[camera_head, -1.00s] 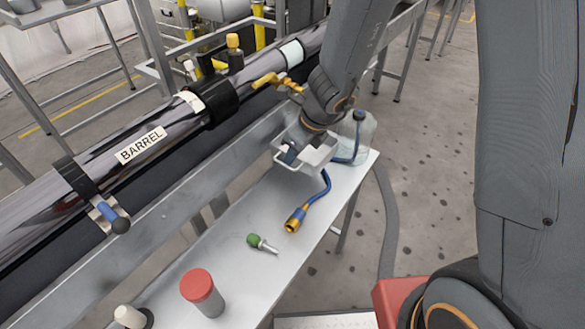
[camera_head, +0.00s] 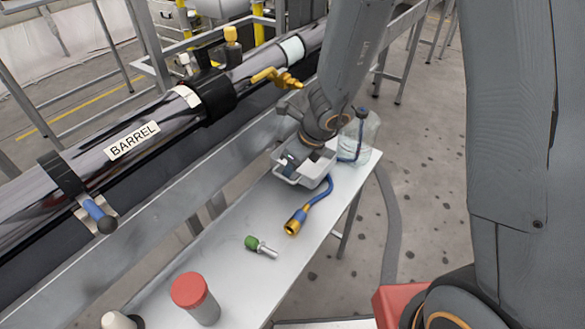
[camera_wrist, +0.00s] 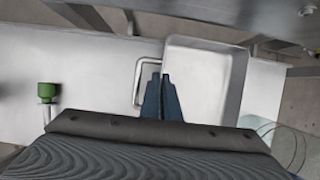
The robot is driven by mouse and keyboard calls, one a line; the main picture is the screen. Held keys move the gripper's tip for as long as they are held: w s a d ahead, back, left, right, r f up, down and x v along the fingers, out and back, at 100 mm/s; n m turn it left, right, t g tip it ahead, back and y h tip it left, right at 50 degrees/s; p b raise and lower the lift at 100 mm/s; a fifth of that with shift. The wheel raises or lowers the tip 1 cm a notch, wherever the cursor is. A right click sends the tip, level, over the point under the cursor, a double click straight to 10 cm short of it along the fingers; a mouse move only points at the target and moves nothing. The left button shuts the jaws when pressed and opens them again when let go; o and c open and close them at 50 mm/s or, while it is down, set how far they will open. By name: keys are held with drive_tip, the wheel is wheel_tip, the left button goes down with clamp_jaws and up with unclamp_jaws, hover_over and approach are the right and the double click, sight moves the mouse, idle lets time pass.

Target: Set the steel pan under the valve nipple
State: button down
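The steel pan (camera_head: 318,178) is a shallow open tray with a wire handle, at the far end of the narrow bench. It also shows in the wrist view (camera_wrist: 208,80), with its handle (camera_wrist: 137,82) on its left side. My gripper (camera_wrist: 160,82) has its dark blue fingers close together at the pan's handle-side wall. The fingers appear shut on the pan, though the exact contact is partly hidden. The brass valve (camera_head: 272,76) sits on the barrel, above and left of the pan in the head view. Whether the pan touches the bench is unclear.
The bench (camera_head: 230,285) holds a blue hose with a brass end (camera_head: 295,221), a green-topped fitting (camera_head: 252,243) and a red-capped container (camera_head: 188,291). A clear jug (camera_head: 362,140) stands close beyond the pan. The barrel (camera_head: 100,160) runs along the left.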

drive_tip(key=shift+f+b, duration=0.5)
drive_tip(key=shift+b, duration=0.05)
drive_tip(key=c, duration=2)
unclamp_jaws()
drive_tip(key=shift+r, duration=0.15)
